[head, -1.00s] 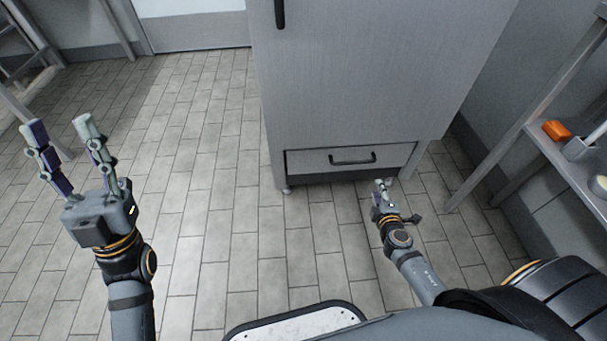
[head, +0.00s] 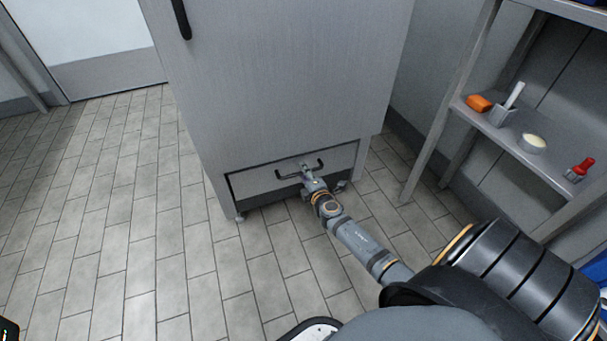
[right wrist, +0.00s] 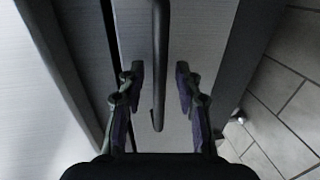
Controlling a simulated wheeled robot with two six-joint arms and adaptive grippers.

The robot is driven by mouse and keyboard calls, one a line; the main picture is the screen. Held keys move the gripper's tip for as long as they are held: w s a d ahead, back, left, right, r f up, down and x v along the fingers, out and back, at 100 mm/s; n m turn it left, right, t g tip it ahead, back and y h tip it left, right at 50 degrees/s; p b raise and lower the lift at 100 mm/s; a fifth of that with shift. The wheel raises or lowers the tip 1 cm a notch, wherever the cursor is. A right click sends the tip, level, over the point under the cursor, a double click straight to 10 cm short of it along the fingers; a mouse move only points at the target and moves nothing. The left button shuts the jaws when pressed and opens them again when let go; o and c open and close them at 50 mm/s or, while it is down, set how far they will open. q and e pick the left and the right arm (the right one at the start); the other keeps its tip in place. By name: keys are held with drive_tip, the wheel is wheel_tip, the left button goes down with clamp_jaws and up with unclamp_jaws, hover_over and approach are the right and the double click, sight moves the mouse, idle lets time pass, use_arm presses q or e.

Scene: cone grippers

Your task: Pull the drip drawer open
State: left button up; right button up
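The drip drawer (head: 250,182) is a grey front low on a tall grey cabinet (head: 280,80). It looks shut, with a dark gap along its edges. Its black bar handle (head: 285,175) also shows in the right wrist view (right wrist: 159,60). My right gripper (head: 306,170) is at the handle in the head view. In the right wrist view its fingers (right wrist: 159,80) are open, one on each side of the bar, with a gap on both sides. Only a sliver of my left gripper shows at the bottom left corner of the head view; its fingers are out of view.
A metal shelf unit (head: 437,125) stands at the right, holding an orange item (head: 479,103), a grey holder, a small bowl (head: 532,143) and a red item (head: 580,168). The tiled floor (head: 130,230) left of and before the cabinet is clear.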

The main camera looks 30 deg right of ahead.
drive_tip(key=shift+w+d+f, duration=0.1)
drive_tip(key=shift+w, duration=0.2)
clamp_jaws()
